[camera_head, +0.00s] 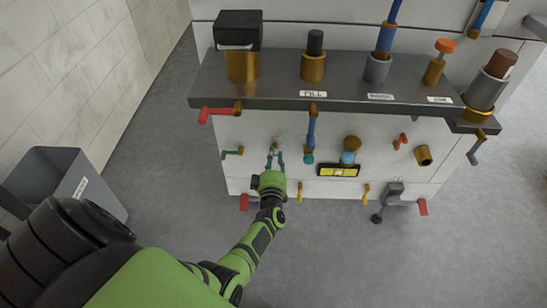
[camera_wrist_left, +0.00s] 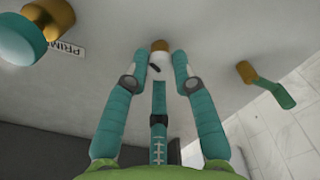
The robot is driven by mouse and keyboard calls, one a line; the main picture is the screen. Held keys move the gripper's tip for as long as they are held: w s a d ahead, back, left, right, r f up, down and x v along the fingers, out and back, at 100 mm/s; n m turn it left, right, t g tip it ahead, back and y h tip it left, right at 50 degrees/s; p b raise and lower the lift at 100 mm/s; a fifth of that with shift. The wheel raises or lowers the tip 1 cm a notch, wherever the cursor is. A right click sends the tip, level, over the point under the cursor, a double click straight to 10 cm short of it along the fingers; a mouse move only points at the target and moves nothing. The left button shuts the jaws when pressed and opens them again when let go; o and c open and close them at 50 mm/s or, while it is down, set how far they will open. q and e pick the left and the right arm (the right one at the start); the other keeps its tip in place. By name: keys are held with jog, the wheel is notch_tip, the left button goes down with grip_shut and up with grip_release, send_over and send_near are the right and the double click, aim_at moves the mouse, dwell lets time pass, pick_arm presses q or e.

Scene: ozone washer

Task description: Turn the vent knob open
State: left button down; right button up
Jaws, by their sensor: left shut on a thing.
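A small pale knob (camera_wrist_left: 160,60) with a black mark and a brass-coloured cap or stem sits on the white front panel in the left wrist view. No label naming it as the vent knob is readable. My left gripper (camera_head: 275,158) reaches the panel below the shelf in the head view. In the left wrist view, its teal fingers (camera_wrist_left: 161,72) are closed on the knob from both sides. In the head view the fingers and arm largely hide the knob. My right gripper is not in view.
A green lever (camera_head: 232,153) is just left of my gripper, and a teal knob (camera_head: 309,158) is to the right. A grey shelf (camera_head: 345,95) with several fittings overhangs the panel. A grey bin (camera_head: 60,180) stands at left. The floor between is clear.

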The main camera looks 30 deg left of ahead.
pick_arm(q)
jog(key=shift+w+d, duration=0.15)
jog(key=shift+d, duration=0.05)
jog(key=c, duration=1)
grip_release()
jog(key=shift+a, duration=0.1)
jog(key=shift+s, duration=0.2)
jog(key=v, duration=0.7)
jog(key=shift+s, duration=0.1)
